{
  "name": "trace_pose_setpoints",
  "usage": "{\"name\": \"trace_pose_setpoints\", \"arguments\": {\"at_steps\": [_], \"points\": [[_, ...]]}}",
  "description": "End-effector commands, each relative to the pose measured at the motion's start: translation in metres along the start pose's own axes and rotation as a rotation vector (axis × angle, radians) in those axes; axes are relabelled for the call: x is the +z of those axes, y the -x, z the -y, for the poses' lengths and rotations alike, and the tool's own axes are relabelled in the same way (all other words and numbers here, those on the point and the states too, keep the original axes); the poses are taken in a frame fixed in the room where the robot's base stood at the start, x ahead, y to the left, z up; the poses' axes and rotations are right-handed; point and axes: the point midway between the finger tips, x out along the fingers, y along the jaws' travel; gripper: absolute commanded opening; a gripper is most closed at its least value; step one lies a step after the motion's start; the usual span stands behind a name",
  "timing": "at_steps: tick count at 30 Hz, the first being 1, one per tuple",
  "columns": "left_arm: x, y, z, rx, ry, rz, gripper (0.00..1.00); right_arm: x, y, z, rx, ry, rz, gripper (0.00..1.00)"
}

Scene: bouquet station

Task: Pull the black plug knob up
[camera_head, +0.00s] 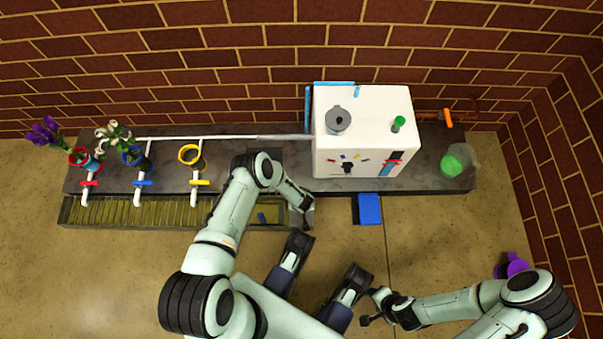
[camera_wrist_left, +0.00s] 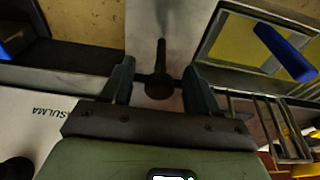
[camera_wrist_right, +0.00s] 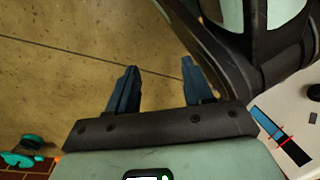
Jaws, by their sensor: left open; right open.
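The black plug knob (camera_wrist_left: 158,88) shows in the left wrist view as a dark round end with a thin stem, over a grey surface. My left gripper (camera_wrist_left: 158,82) is open, with one finger on each side of the knob; I cannot tell whether either finger touches it. In the head view my left gripper (camera_head: 303,206) is low at the counter's front edge, left of the white machine, and the knob cannot be made out there. My right gripper (camera_head: 368,307) is open and empty; its fingers also show over bare floor in the right wrist view (camera_wrist_right: 155,85).
The white machine (camera_head: 338,158) stands on the dark counter (camera_head: 430,172). A slatted trough (camera_head: 150,213) runs along the front, with a blue piece (camera_head: 262,217) at its right end. Pipes with coloured taps and flower vases are at left. A blue box (camera_head: 369,209) sits before the machine.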

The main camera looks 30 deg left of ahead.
Motion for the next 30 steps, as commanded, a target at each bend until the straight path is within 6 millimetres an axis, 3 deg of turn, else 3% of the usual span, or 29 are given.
{"name": "trace_pose_setpoints", "arguments": {"at_steps": [4, 17, 30], "points": [[0.0, 0.001, 0.0, 0.0, 0.0, 0.0, 0.6, -0.019, 0.005, 0.014, -0.028, 0.019, -0.063, 0.51], [-0.007, 0.033, 0.0, 0.001, 0.001, -0.001, 0.6, -0.055, 0.048, 0.05, -0.094, 0.056, -0.206, 0.51], [-0.016, 0.078, 0.0, 0.001, 0.001, -0.001, 0.6, -0.003, 0.087, 0.062, -0.108, 0.082, -0.077, 0.51]]}}
